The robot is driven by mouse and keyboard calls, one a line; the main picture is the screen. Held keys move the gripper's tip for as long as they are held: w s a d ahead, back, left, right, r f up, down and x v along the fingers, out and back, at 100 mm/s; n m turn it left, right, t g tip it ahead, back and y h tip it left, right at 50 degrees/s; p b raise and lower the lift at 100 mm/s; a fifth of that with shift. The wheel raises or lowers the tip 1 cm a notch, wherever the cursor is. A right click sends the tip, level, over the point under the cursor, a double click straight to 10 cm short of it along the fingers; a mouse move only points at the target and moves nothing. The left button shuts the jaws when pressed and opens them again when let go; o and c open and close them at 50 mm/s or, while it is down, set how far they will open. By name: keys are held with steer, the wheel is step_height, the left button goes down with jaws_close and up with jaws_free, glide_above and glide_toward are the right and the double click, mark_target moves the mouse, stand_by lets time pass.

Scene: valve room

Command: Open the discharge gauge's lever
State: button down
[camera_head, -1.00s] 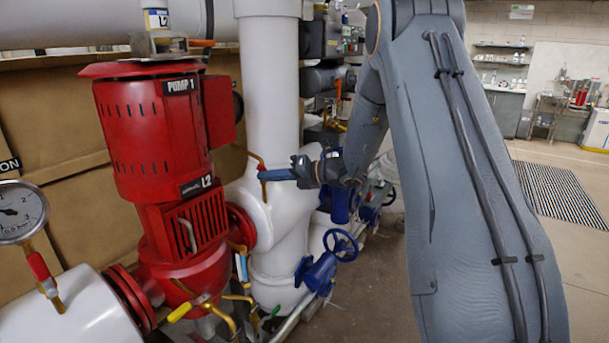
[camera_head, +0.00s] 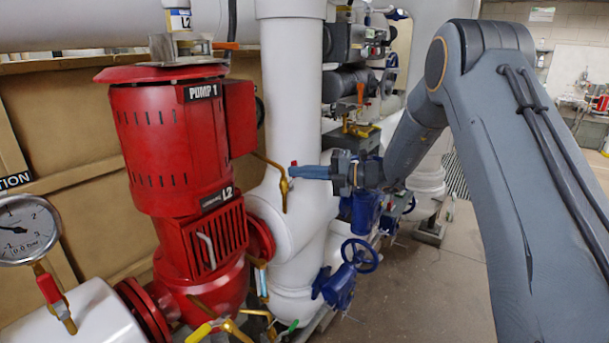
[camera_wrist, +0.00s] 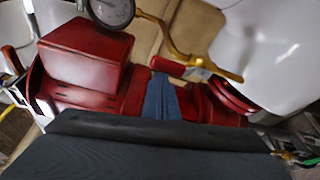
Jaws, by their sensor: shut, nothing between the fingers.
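The discharge gauge (camera_wrist: 110,8) shows at the top of the wrist view, cut off by the frame edge. In the head view it is a dark edge-on disc (camera_head: 260,109) behind the pump motor. Its brass tube (camera_wrist: 190,52) runs down to the right to the white pipe. The red lever (camera_wrist: 170,67) lies beside the tube; in the head view only a small red bit (camera_head: 293,163) shows. My gripper (camera_head: 291,172) is shut and empty, its blue fingertips at the lever. In the wrist view the fingertips (camera_wrist: 160,77) overlap the lever's left end; contact is unclear.
Red Pump 1 (camera_head: 160,150) stands left of my gripper. A white vertical pipe (camera_head: 293,90) rises behind the fingertips. Another gauge (camera_head: 25,229) with its own red lever (camera_head: 47,288) is at far left. A blue handwheel (camera_head: 360,256) sits below. Floor is clear at right.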

steer(key=shift+w+d, duration=0.15)
stand_by(0.5)
steer(key=shift+r, duration=0.1)
steer(key=s+d+b, duration=0.2)
steer(key=s+d, duration=0.4)
steer(key=d, duration=0.1)
steer(key=shift+d, duration=0.15)
stand_by(0.3)
